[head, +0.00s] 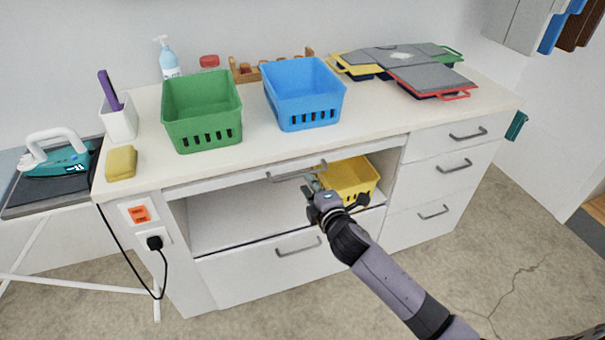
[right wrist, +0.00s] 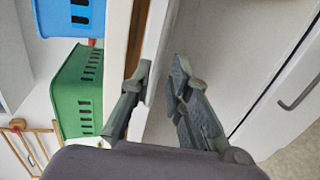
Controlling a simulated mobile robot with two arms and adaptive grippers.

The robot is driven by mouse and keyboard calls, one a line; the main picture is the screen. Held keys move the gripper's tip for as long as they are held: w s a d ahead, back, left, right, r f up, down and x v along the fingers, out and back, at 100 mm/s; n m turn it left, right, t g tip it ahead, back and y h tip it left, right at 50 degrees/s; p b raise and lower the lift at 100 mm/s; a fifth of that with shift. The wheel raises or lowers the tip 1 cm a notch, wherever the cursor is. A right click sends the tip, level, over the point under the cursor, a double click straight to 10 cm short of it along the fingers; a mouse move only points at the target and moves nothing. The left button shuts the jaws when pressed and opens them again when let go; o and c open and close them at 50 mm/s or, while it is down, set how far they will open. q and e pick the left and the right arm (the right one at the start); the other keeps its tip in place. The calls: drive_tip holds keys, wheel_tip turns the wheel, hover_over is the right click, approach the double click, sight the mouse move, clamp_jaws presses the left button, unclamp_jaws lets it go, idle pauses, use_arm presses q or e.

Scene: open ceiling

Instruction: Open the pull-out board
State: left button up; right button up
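The pull-out board (head: 230,179) is a thin white front just under the countertop, with a grey bar handle (head: 285,176). It looks pushed in, nearly flush with the desk front. My right gripper (head: 310,183) is at the right part of this handle, coming from below right. In the right wrist view its two fingers (right wrist: 160,80) stand apart, with the board's pale edge and a grey bar between or just beyond their tips. I cannot tell whether they touch the handle. My left gripper is out of view.
Green (head: 203,140) and blue (head: 304,112) baskets stand on the countertop above the board. A yellow basket (head: 350,177) sits in the open shelf behind my gripper. A drawer (head: 297,262) lies below. An iron (head: 57,155) stands at the left. The floor in front is clear.

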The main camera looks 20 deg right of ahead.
sight(303, 174)
drive_tip(key=x, duration=0.6)
drive_tip(key=shift+w+f, duration=0.1)
drive_tip(key=shift+w, duration=0.2)
drive_tip(key=shift+c, duration=0.4)
clamp_jaws()
